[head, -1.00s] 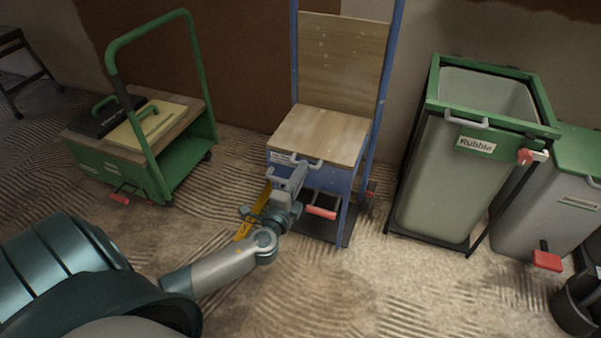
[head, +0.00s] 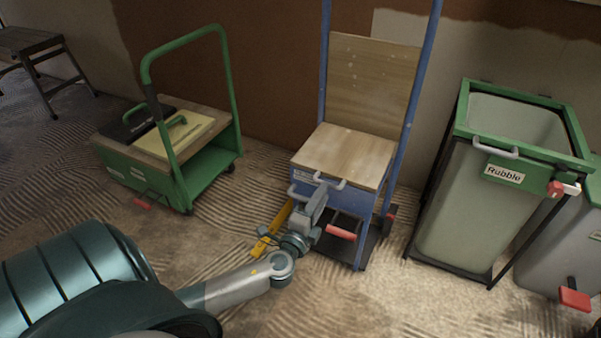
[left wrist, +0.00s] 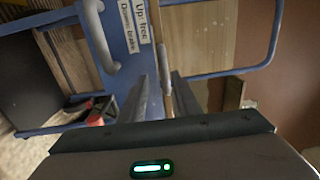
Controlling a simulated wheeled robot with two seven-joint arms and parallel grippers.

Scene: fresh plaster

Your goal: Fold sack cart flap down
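The sack cart (head: 410,95) stands upright with a blue frame and a wooden back board. Its wooden flap (head: 346,150) sticks out level toward me, above a blue front panel. A pale handle (head: 330,182) is at the flap's front edge; a grey handle also shows in the left wrist view (left wrist: 103,40). My left gripper (head: 318,196) is at the front edge, left of the handle's middle. In the left wrist view its fingers (left wrist: 162,95) stand apart on either side of a thin wooden edge; firm contact cannot be made out. My right gripper is out of view.
A red pedal (head: 341,232) and a yellow bar (head: 271,229) are low on the cart. A green trolley (head: 150,172) stands left. A rubble bin (head: 458,190) stands close on the right, with a grey bin (head: 545,250) beyond. Ridged floor between trolley and cart is clear.

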